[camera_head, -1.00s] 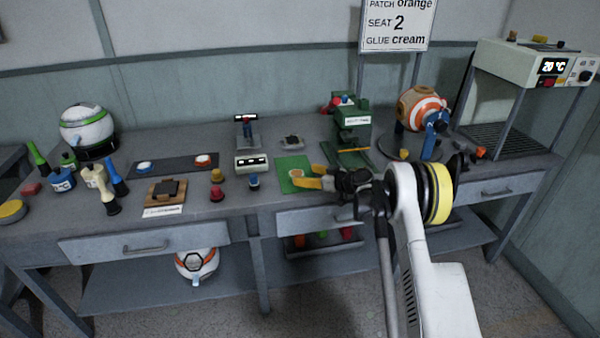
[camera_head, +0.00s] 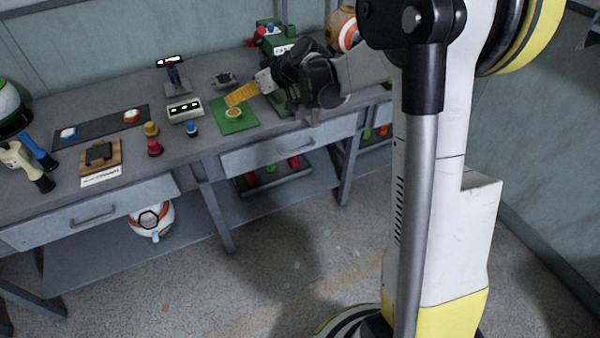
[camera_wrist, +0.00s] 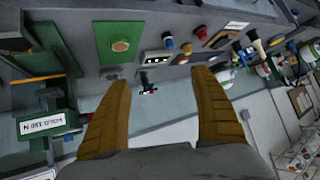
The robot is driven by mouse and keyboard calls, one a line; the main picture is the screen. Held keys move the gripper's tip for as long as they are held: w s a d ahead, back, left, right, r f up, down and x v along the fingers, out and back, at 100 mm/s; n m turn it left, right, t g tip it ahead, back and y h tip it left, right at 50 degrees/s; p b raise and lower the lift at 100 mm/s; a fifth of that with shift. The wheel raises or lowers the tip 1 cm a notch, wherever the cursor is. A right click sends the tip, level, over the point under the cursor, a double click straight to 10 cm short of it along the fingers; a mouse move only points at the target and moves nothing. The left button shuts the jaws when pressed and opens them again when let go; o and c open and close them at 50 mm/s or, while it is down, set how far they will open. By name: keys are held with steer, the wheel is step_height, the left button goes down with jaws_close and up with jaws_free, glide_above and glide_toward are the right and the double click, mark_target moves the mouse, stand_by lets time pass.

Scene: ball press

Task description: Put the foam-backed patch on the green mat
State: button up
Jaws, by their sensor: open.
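The green mat (camera_head: 244,122) lies flat on the bench top near its front edge. A small round patch with an orange top and a pale rim (camera_head: 234,113) lies on the mat. In the wrist view the mat (camera_wrist: 108,62) is at upper left, with the patch (camera_wrist: 120,46) on it. The foam backing cannot be made out. My gripper (camera_head: 236,97), with yellow-orange fingers, is above the mat, apart from the patch. In the wrist view my gripper (camera_wrist: 160,78) is open, with nothing held between its fingers.
A dark strip (camera_head: 100,126) left of the mat carries a blue-and-white piece and an orange-and-white piece. A small meter (camera_head: 185,110) and red, yellow and blue knobs stand between. The green press (camera_head: 283,50) is behind my gripper. A striped ball (camera_head: 342,28) is at the back.

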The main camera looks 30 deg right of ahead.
steer(key=s+a+r+m+g+h, duration=0.1)
steer(key=s+r+h, duration=0.15)
steer(key=s, duration=0.65)
steer(key=s+a+r+m+h, duration=0.1)
steer(key=s+a+r, duration=0.15)
steer(key=s, duration=0.75)
steer(key=s+d+f+m+h, duration=0.1)
steer(key=s, duration=0.7)
steer(key=s+d+f+m+h, duration=0.1)
steer(key=s+d+f, duration=0.1)
steer(key=s, duration=0.6)
steer(key=shift+d+m+g, duration=0.15)
steer(key=shift+m+g, duration=0.15)
steer(key=shift+m, duration=0.1)
steer(key=shift+s+d+h, duration=0.1)
steer(key=shift+h, duration=0.15)
